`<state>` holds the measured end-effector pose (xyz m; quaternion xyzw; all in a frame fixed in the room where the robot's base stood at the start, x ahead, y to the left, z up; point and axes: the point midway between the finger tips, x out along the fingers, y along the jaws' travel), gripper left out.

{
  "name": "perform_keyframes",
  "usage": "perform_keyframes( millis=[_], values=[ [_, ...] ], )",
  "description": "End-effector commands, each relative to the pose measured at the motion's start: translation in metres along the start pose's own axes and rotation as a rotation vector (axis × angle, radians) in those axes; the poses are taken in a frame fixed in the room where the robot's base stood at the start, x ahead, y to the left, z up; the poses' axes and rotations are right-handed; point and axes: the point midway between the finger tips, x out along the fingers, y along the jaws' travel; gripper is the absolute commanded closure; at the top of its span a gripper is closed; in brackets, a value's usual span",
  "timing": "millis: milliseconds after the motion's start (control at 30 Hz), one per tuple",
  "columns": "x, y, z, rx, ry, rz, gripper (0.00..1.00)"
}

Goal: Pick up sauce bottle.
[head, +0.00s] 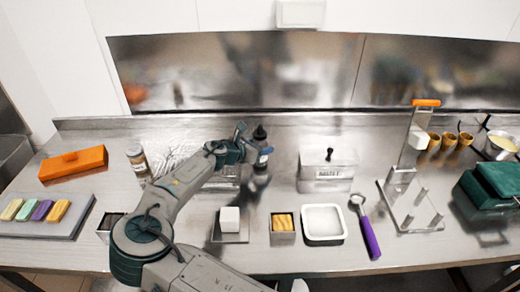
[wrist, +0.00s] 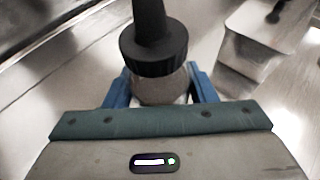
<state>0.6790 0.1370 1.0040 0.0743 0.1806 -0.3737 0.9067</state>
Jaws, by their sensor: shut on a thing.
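The sauce bottle (wrist: 155,48) has a black ribbed cap with a black nozzle and a pale brownish body. In the wrist view it stands between the blue fingers of my gripper (wrist: 160,88), which are shut on its body just below the cap. In the head view the bottle (head: 260,133) shows its dark top at the back middle of the steel counter, with my gripper (head: 262,152) around it. The lower part of the bottle is hidden, and I cannot tell whether its base touches the counter.
A lidded metal box (head: 328,165) stands to the right of the bottle. A labelled jar (head: 137,158) and an orange block (head: 74,163) are at left. A white tray (head: 322,240), a small tin (head: 283,238) and a purple-handled tool (head: 369,238) lie in front.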

Motion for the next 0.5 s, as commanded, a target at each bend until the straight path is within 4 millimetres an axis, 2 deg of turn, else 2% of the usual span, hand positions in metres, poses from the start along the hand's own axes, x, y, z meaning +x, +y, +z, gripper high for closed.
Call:
perform_keyframes(
  millis=[233, 500],
  values=[
    [-0.013, -0.001, 0.031, 0.005, 0.001, 0.003, 0.72],
    [-0.054, -0.059, 0.052, 0.002, 0.002, 0.003, 0.72]
  ],
)
